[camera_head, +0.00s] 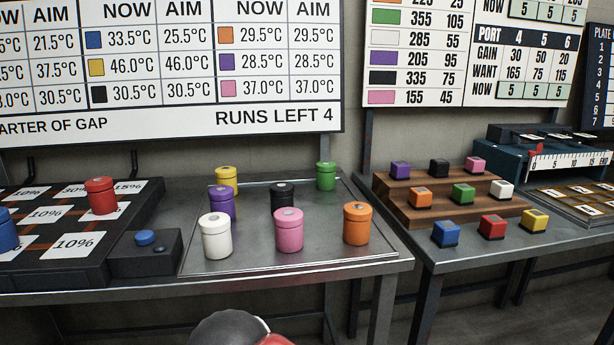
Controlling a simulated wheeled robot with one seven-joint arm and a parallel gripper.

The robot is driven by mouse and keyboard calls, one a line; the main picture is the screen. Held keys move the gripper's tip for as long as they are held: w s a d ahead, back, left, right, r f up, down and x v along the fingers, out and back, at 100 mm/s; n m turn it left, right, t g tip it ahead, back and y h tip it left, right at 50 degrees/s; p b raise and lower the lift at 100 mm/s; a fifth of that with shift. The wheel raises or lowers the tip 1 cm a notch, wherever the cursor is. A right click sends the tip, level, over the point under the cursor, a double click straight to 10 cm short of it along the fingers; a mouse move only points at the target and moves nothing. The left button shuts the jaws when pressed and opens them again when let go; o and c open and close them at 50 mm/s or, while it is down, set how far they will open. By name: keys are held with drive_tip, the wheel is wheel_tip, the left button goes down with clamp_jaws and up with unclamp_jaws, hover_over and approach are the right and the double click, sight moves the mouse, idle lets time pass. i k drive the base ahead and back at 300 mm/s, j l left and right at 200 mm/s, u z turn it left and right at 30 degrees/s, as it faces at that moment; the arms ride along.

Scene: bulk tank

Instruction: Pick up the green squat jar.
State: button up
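The green squat jar (326,176) stands upright at the back right of a grey metal tray (235,262) on the left table. It has a lid with a small knob. The black jar (282,193) is to its left and nearer, and the orange jar (357,223) is nearer and a little to its right. Nothing covers the green jar from this view. My gripper is not visible. A rounded dark grey and red part shows at the bottom edge, and I cannot tell what it is.
The tray also holds yellow (227,181), purple (221,204), white (215,237) and pink (289,230) jars. A black board (60,230) with a red jar (101,196) is left. A blue-button box (145,253) sits beside the tray. Wooden steps (400,203) with coloured blocks stand on the right table.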

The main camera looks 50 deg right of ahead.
sight(325, 170)
drive_tip(key=z, duration=1.55)
drive_tip(key=k+l, duration=0.45)
drive_tip(key=l, duration=0.25)
drive_tip(key=z, duration=0.05)
